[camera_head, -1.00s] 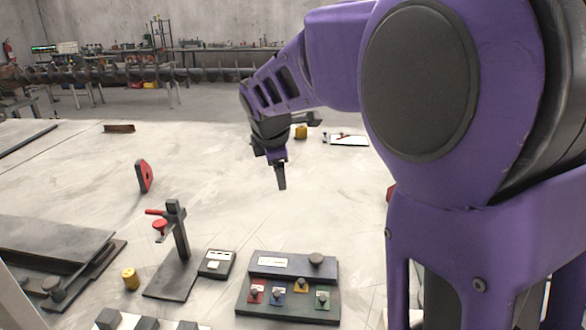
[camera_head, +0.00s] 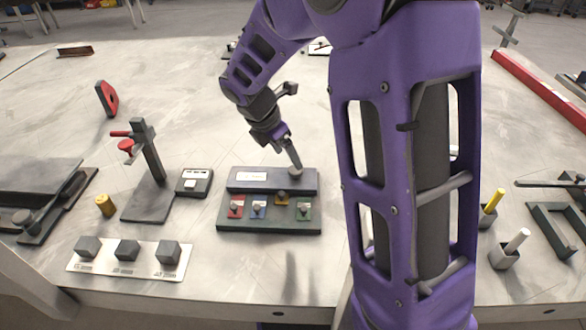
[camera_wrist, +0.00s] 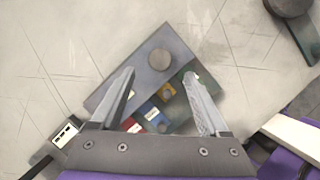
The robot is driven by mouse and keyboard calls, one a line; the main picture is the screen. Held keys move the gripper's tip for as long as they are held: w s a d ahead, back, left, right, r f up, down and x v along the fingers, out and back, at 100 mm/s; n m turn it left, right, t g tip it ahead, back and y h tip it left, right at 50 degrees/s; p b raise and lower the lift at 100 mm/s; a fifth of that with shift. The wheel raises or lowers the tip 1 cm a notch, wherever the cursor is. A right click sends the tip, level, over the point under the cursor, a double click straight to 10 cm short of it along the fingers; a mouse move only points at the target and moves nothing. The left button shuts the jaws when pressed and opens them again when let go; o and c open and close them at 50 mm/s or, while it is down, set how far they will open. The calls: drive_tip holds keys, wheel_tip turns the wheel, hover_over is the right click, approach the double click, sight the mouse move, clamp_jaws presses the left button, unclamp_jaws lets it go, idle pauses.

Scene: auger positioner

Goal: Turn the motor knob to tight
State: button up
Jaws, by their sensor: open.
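A dark control box (camera_head: 270,225) stands on the table with a raised back panel. A round grey knob (camera_head: 296,172) sits at the right of that panel; it also shows in the wrist view (camera_wrist: 160,59). Several small knobs stand on coloured labels, red (camera_head: 236,207), blue (camera_head: 259,208), yellow and green (camera_head: 303,208). No lettering is readable, so I cannot tell which knob is the motor one. My gripper (camera_head: 292,157) is just above the round knob, pointing down. In the wrist view its open fingers (camera_wrist: 160,74) frame the knob, apart from it and empty.
A small grey box (camera_head: 194,184) and a black stand with a red clamp (camera_head: 150,160) are left of the control box. A brass cylinder (camera_head: 105,206) and a white plate with dark cubes (camera_head: 85,262) are nearer the front left. Holders with markers (camera_head: 503,257) stand right.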

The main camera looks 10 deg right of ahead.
sight(293, 171)
drive_tip(key=b+x, duration=0.1)
drive_tip(key=x, duration=0.5)
drive_tip(key=shift+d, duration=0.1)
drive_tip(key=shift+r, duration=0.1)
clamp_jaws()
